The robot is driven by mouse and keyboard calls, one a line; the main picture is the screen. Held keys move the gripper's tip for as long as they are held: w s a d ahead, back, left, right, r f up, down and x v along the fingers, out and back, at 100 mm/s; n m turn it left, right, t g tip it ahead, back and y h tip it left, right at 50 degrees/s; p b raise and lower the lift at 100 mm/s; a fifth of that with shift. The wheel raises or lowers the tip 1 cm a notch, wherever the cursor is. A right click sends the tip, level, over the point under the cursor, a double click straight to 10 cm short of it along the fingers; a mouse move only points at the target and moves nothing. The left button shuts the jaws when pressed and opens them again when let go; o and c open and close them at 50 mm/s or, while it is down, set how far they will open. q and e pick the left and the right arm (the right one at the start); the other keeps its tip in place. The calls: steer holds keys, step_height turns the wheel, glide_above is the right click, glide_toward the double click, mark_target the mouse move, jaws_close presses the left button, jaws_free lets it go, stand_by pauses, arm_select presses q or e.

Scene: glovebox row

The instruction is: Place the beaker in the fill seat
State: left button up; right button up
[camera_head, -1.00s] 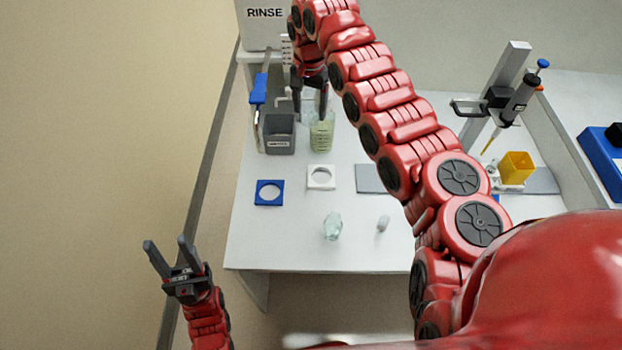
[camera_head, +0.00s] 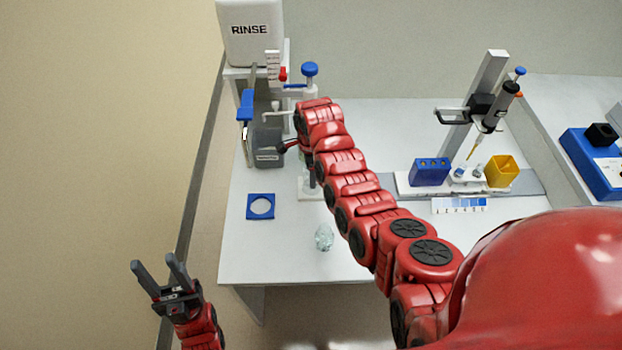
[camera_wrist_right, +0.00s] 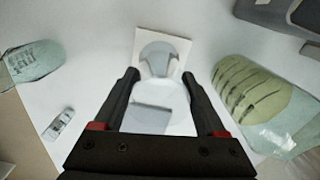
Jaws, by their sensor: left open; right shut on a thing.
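My right gripper (camera_wrist_right: 158,75) is shut on a clear beaker (camera_wrist_right: 172,97), faint between its fingers in the wrist view. Its outline is hard to make out. The fingers point toward a white square seat (camera_wrist_right: 180,46) with a round opening. Whether the beaker's base touches the seat, I cannot tell. In the head view my right arm hides its gripper and most of the white seat (camera_head: 309,194). A marked vessel of yellow-green liquid (camera_wrist_right: 245,90) stands right of the fingers. My left gripper (camera_head: 160,268) is open and empty, left of the table.
A blue square ring (camera_head: 252,212) lies on the table. A glass vessel (camera_head: 324,238) is near the front edge, with a small vial (camera_wrist_right: 58,122) nearby. A pipette stand (camera_head: 480,95) is at right.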

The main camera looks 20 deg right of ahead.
steer(key=shift+s+f, duration=0.1)
steer(key=shift+f, duration=0.3)
step_height(320, 180, down, 2)
steer(key=shift+f+p, duration=0.25)
steer(key=shift+p, duration=0.05)
steer(key=shift+f, duration=0.35)
steer(key=shift+f, duration=0.1)
